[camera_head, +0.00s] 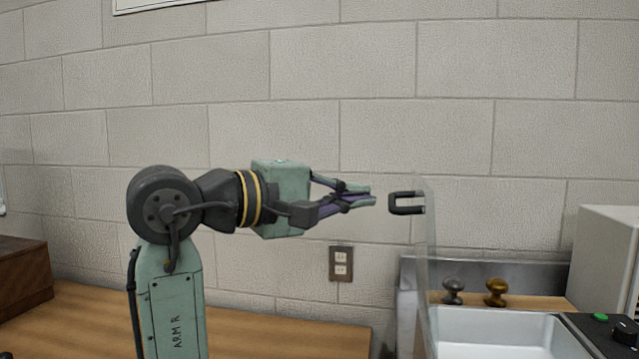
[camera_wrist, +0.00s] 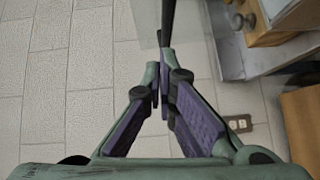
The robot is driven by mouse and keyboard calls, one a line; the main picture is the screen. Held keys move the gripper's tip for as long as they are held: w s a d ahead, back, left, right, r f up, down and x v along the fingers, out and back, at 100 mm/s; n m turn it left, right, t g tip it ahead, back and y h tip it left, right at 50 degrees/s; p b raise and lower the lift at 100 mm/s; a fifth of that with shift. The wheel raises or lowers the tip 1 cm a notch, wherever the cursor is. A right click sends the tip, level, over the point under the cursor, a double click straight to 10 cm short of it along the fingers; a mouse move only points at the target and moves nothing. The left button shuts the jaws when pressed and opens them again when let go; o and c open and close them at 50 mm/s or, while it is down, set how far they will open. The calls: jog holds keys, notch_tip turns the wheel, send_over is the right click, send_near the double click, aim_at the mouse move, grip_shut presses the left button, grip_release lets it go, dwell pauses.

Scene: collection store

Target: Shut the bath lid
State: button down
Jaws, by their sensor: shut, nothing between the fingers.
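The bath (camera_head: 500,332) is a pale metal basin at the lower right of the head view. Its lid (camera_head: 426,255) is a clear panel standing upright at the basin's left side, seen nearly edge-on, so the bath is open. A dark U-shaped handle (camera_head: 405,210) sticks out from the lid's left face near the top. My gripper (camera_head: 372,195) is shut and empty, pointing right, with its tips a little left of the handle. In the wrist view my closed fingertips (camera_wrist: 162,75) lie just below a dark bar (camera_wrist: 167,22), which looks like the handle.
A dark control panel with a knob (camera_head: 625,333) sits right of the basin. Two small knob-shaped objects, one grey (camera_head: 453,290) and one brass (camera_head: 496,291), stand behind it. A white box (camera_head: 606,262) stands at the right. The wooden counter (camera_head: 270,331) is bare near my arm.

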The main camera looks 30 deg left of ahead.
jog(key=shift+w+d+f, duration=0.1)
jog(key=shift+w+d, duration=0.1)
jog(key=shift+d, duration=0.4)
